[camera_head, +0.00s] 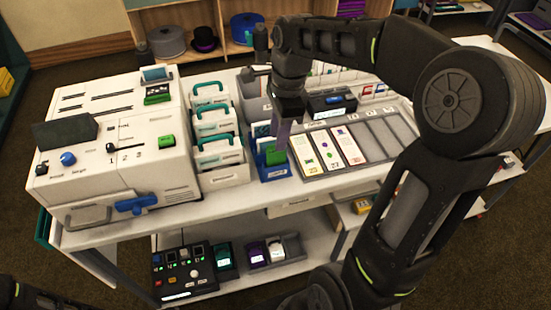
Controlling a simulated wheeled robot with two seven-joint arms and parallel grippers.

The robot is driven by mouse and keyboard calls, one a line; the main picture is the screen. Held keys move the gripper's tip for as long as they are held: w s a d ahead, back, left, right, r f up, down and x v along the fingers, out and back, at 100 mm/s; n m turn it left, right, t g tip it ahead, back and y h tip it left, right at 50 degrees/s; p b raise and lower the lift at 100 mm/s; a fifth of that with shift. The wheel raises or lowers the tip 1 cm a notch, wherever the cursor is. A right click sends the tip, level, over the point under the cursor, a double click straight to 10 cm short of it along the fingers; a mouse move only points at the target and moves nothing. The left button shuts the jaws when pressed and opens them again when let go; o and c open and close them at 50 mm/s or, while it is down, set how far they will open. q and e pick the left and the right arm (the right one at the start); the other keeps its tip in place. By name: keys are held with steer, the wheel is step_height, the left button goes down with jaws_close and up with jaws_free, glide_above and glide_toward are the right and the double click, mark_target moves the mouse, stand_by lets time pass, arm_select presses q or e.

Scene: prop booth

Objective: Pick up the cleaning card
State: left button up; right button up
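My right gripper (283,138) points down over the table, just above a small blue holder (274,173). I cannot tell which of these, if either, is the cleaning card. The gripper's fingertips are close to the green piece and partly cover the holder's back. Whether they touch anything, or how far apart they are, is not clear. Only a dark part of my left arm shows at the bottom left corner; its gripper is out of view.
A white machine (120,150) with knobs and sliders fills the table's left. White bins with teal handles (218,153) stand left of the holder. A grey tray (375,140) with several cards lies right. A black control box (184,271) sits on the lower shelf.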

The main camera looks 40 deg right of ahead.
mark_target(275, 154)
steer(key=shift+f, duration=0.8)
steer(key=shift+a+f, duration=0.1)
steer(key=shift+f, duration=0.05)
steer(key=f, duration=0.1)
steer(key=f+p, duration=0.1)
steer(key=f, duration=0.3)
steer(key=shift+w+a, duration=0.15)
steer(key=shift+a, duration=0.2)
steer(key=shift+r, duration=0.1)
steer(key=shift+c, duration=0.5)
jaws_close()
